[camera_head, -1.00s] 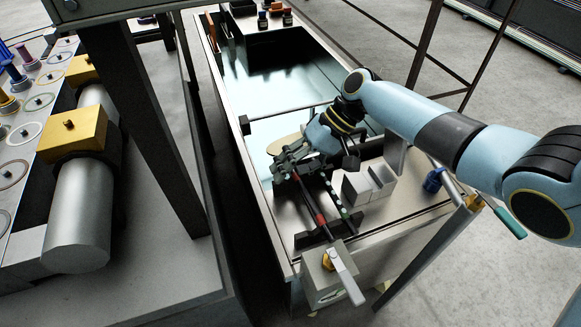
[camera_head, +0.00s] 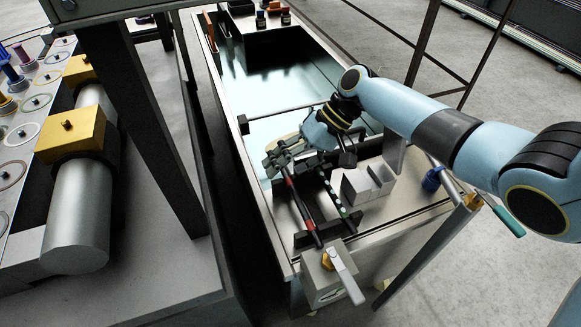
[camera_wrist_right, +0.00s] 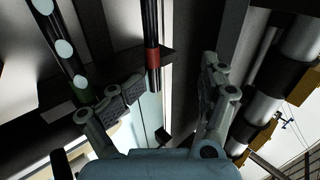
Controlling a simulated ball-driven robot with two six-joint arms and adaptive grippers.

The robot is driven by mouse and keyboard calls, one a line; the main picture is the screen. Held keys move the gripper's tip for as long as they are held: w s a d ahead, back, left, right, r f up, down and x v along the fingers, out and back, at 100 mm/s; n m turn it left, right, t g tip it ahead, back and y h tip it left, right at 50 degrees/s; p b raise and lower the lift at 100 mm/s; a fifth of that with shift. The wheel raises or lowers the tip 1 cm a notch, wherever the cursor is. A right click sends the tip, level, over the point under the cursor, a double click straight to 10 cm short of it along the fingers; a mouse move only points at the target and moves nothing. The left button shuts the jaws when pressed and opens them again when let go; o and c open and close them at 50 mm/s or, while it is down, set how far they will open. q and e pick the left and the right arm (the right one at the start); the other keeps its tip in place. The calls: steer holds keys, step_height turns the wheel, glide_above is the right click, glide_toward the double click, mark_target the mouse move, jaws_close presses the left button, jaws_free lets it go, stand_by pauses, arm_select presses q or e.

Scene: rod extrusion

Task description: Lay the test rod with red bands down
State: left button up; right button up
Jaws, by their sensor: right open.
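The test rod with red bands (camera_head: 298,205) is a thin black rod lying lengthwise at the near end of the bench, on the left of a second rod. Its near end is by the block with the lever. In the right wrist view one red band (camera_wrist_right: 152,58) shows at a dark cross support. My right gripper (camera_head: 279,160) is open at the rod's far end. In the right wrist view its fingers (camera_wrist_right: 172,85) stand apart on either side of the rod's line. I cannot tell whether a finger touches it. My left gripper is not in view.
A dark rod with pale and green spots (camera_head: 334,198) lies to the right. Pale open boxes (camera_head: 362,188) stand beside it. A metal block with a lever (camera_head: 333,275) is at the near edge. A shiny tank (camera_head: 270,85) lies beyond.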

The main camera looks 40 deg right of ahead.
steer(key=shift+s+d, duration=0.1)
steer(key=shift+d, duration=0.05)
steer(key=v, duration=0.7)
steer(key=shift+d+r, duration=0.2)
steer(key=shift+r, duration=0.2)
